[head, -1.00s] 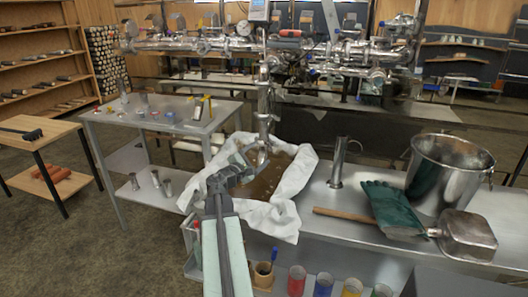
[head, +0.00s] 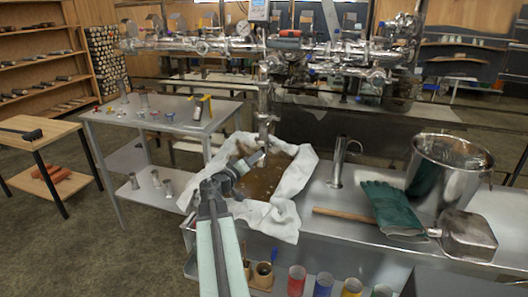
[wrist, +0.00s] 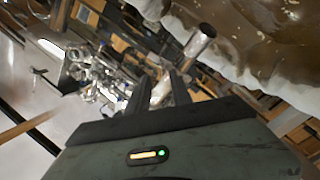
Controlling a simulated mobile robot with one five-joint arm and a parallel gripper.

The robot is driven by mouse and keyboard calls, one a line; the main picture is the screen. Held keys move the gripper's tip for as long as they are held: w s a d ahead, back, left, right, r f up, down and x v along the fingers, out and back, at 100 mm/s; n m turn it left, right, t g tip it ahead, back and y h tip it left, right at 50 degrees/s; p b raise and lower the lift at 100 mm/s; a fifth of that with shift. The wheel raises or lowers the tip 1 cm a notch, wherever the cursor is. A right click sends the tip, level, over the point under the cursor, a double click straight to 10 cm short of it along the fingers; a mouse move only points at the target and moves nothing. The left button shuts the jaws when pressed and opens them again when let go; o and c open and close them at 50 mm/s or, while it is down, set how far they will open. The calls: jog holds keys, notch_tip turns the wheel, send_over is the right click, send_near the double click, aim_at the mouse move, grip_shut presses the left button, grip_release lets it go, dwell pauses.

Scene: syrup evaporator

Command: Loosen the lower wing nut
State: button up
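The steel pipework (head: 330,50) runs across the back, and a vertical pipe (head: 264,95) drops from it over a cloth-lined basin. Clamp-like fittings show on this pipe, but I cannot make out the lower wing nut in either view. My gripper (head: 257,159) is beside the pipe's lower end, over the basin; I cannot tell whether it touches the pipe. In the wrist view my gripper's two dark fingers (wrist: 161,88) are apart with nothing visible held between them. A shiny cylindrical pipe end (wrist: 200,40) lies just beyond and right of the fingers.
White cloth (head: 290,210) drapes around brown liquid (head: 262,188) below my gripper. To the right are a steel spout (head: 340,160), green gloves (head: 390,208), a scoop (head: 468,233) and a bucket (head: 440,180). A side table (head: 165,115) with small parts stands left.

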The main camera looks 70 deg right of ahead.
aim_at(270, 146)
jog(key=s+d+m, duration=0.1)
jog(key=d, duration=0.6)
jog(key=shift+d, duration=0.2)
jog(key=shift+s, duration=0.1)
grip_shut()
